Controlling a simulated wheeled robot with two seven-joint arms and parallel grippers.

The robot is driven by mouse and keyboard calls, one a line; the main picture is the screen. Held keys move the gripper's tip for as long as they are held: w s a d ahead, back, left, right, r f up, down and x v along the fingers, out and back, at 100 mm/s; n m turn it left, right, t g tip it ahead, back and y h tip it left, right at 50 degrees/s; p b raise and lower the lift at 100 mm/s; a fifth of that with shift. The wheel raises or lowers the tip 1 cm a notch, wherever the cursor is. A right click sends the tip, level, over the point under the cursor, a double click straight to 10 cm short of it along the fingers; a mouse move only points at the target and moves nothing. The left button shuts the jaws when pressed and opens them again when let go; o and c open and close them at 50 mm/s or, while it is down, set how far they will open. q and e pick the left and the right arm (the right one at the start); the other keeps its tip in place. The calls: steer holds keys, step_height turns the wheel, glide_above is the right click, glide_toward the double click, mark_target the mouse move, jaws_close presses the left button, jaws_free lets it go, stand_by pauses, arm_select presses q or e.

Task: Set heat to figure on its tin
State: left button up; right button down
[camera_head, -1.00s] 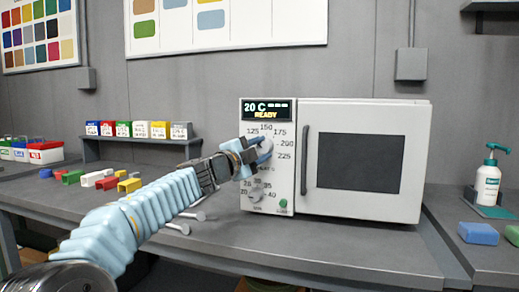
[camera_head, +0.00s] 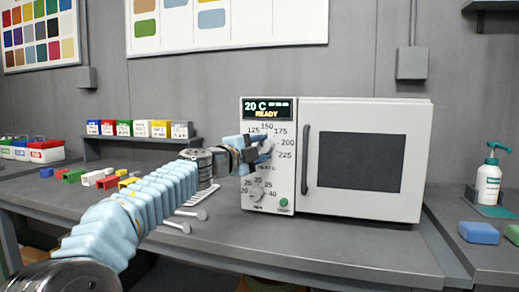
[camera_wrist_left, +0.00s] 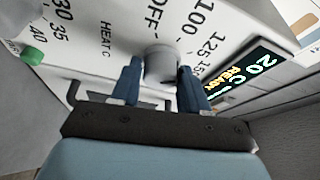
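The white oven (camera_head: 364,215) stands on the bench with its door closed. Its display (camera_head: 268,108) reads 20 C and READY; a smaller field beside it is unreadable. The heat knob (camera_wrist_left: 160,66) sits in a dial marked OFF, 100, 125, 150 and on up; its pointer cannot be made out. My left gripper (camera_head: 263,149) is at this knob, its two blue fingers (camera_wrist_left: 160,80) on either side of it. I cannot tell whether they press on it. Labelled tins (camera_head: 141,129) stand on a small shelf; their figures are too small to read. My right gripper is not in view.
A lower knob (camera_head: 257,192) and a green button (camera_head: 283,202) sit below the heat dial. The oven door handle (camera_head: 305,172) is just right of the panel. Coloured blocks (camera_head: 107,182) lie at left; a pump bottle (camera_head: 488,182) stands at right.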

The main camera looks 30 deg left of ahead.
arm_select(q)
steer(key=o, duration=0.3)
steer(key=shift+s, duration=0.1)
steer(key=s+a, duration=0.2)
steer(key=s, duration=1.1)
steer(key=shift+s+f, duration=0.2)
steer(key=shift+f, duration=0.25)
steer(key=shift+a, duration=0.1)
